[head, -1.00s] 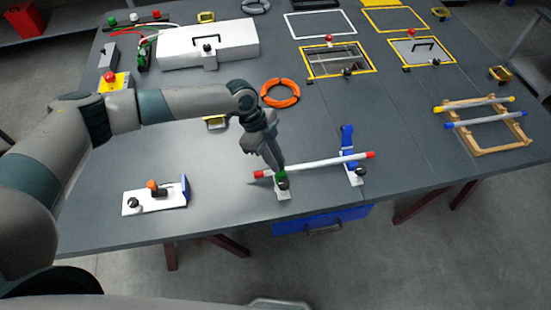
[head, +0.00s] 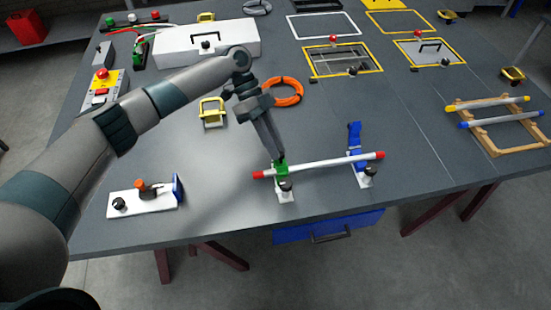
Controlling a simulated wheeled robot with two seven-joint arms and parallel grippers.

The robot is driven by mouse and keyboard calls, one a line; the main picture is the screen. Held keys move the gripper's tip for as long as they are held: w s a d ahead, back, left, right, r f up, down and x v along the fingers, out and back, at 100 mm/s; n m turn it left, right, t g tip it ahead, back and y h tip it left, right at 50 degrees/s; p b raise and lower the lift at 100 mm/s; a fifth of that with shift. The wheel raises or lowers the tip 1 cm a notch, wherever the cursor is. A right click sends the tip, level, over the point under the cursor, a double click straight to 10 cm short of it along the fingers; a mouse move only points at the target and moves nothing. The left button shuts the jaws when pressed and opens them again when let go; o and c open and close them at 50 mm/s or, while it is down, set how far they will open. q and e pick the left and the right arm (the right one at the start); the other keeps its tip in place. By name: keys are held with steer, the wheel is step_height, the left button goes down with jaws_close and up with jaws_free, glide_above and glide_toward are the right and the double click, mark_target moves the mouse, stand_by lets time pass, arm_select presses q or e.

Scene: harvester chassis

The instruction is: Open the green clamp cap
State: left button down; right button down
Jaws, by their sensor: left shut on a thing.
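The green clamp cap (head: 281,168) sits on a white clamp base (head: 285,192) with a black knob, at the left part of a white bar (head: 322,164) with red ends. My left gripper (head: 279,158) points down onto the green cap from above, its fingers shut on it. The fingertips partly hide the cap, and I cannot tell how far it is tilted. A blue clamp cap (head: 354,136) stands up open at the right part of the bar, above its own white base (head: 365,180). My right gripper is not in view.
A white fixture with an orange knob (head: 141,185) stands at the left front. An orange cable coil (head: 287,92) and a yellow bracket (head: 212,112) lie behind. A wooden rack (head: 497,122) with two bars is at right. The table between is clear.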

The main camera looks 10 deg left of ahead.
arm_select(q)
steer(key=shift+w+a+f+g+h+b, duration=0.15)
steer(key=shift+w+g+h+b, duration=0.45)
steer(key=shift+b, duration=1.2)
steer(key=shift+w+a+r+g+b, duration=0.1)
steer(key=shift+w+r+g+b, duration=0.15)
steer(key=shift+g+b, duration=0.2)
steer(key=c, duration=1.6)
jaws_free()
